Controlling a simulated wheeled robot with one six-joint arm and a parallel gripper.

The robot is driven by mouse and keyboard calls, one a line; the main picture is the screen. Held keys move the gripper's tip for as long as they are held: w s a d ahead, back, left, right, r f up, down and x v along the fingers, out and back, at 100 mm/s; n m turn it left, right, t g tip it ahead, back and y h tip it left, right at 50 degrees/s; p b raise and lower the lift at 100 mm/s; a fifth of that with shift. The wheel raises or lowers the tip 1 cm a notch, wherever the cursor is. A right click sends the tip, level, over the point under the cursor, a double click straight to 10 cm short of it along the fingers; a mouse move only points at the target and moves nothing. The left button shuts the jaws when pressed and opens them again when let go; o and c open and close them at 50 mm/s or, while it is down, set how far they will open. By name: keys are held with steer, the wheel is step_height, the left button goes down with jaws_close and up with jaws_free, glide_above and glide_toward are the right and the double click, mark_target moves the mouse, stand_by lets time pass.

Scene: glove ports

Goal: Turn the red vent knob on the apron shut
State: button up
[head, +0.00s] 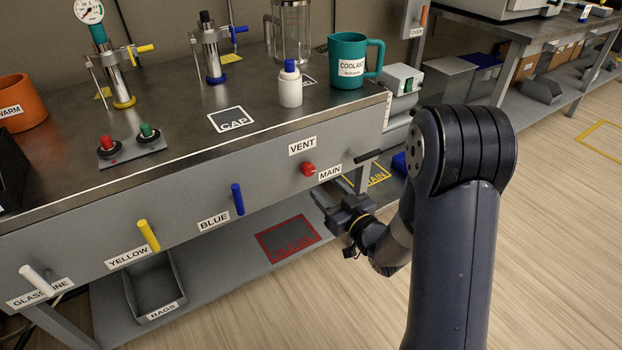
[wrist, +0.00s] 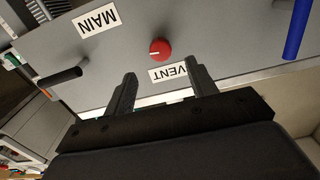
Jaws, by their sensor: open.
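The red vent knob (head: 308,169) sits on the grey apron (head: 270,178) below the VENT label (head: 302,146). In the wrist view the knob (wrist: 161,49) is round, with a short white line pointing left in that picture. My gripper (head: 345,192) is in front of the apron, to the lower right of the knob in the head view. In the wrist view my gripper (wrist: 163,76) is open and empty. Its two fingers point toward the apron, and the knob shows beyond the gap between the tips, not touched.
A black handle (head: 367,156) sticks out beside the MAIN label (head: 330,172), close to my gripper. A blue handle (head: 237,199) and a yellow handle (head: 148,235) stick out farther left. A teal mug (head: 347,61) and a white bottle (head: 290,90) stand on the bench top above.

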mark_target(310, 172)
steer(key=b+x, duration=0.1)
steer(key=x, duration=0.7)
steer(key=shift+w+a, duration=0.15)
steer(key=shift+w, duration=0.05)
steer(key=shift+c, duration=0.4)
steer(key=c, duration=0.9)
